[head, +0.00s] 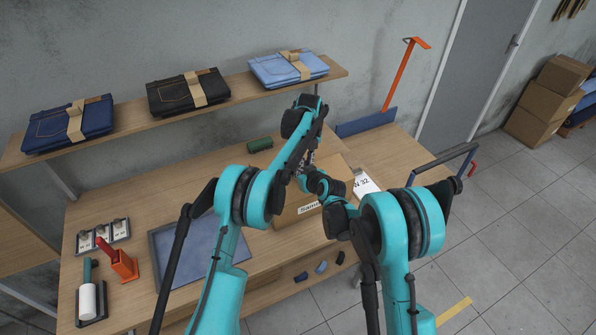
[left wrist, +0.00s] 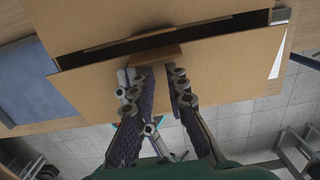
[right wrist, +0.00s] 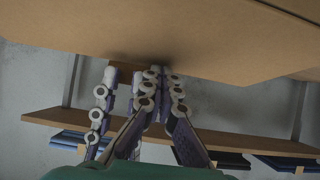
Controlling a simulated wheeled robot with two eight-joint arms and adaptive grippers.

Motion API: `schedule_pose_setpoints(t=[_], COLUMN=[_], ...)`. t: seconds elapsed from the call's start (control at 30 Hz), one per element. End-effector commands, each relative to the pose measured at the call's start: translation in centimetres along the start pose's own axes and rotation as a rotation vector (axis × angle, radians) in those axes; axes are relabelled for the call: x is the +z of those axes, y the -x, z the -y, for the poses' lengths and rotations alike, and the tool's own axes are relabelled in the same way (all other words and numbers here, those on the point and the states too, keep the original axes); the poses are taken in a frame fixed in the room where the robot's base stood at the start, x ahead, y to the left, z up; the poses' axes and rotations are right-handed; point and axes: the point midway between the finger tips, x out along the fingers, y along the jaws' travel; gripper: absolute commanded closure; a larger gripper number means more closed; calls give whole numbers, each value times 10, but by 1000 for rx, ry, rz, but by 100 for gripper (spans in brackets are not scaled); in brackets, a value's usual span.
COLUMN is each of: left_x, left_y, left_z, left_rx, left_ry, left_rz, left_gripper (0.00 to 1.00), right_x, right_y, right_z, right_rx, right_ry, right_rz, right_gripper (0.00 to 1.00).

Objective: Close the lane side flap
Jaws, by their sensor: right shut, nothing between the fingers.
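The brown cardboard box (head: 290,217) stands on the bench in the head view, partly hidden by my arms. In the left wrist view its cardboard flaps (left wrist: 210,75) lie nearly flat, with a dark gap between them and a small cardboard tab (left wrist: 155,57) at the gap. I cannot tell which flap is the lane side one. My left gripper (left wrist: 162,75) has its fingers apart, tips close to the tab; contact is unclear. My right gripper (right wrist: 150,75) is shut and empty, its tips close under a broad cardboard panel (right wrist: 200,40).
A shelf (head: 235,98) with folded jeans runs behind the bench. A blue tray (head: 190,250), an orange holder (head: 123,265) and a white roll (head: 88,300) sit to the left. A white card (head: 365,184) lies right of the box. An orange post (head: 397,75) stands behind.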

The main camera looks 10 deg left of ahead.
Motion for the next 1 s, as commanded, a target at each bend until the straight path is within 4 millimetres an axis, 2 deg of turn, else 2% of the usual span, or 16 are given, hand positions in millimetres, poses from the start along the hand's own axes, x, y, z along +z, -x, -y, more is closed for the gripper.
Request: schedule_pose_setpoints(t=[0.03, 0.17, 0.2, 0.57, 1.0], left_x=[0, 0, 0, 0, 0], left_y=[0, 0, 0, 4, 66], left_z=[0, 0, -1, -1, 0], left_rx=[1, 1, 1, 1, 1], left_ry=[0, 0, 0, 0, 0], left_rz=[0, 0, 0, 0, 0], left_gripper=[65, 30, 28, 28, 28], right_x=[0, 0, 0, 0, 0], right_y=[0, 0, 0, 0, 0], right_z=[0, -1, -1, -1, 0], right_rx=[1, 1, 1, 1, 1], right_ry=[0, 0, 0, 0, 0], right_rz=[-1, -1, -1, -1, -1], right_gripper=[100, 100, 100, 100, 100])
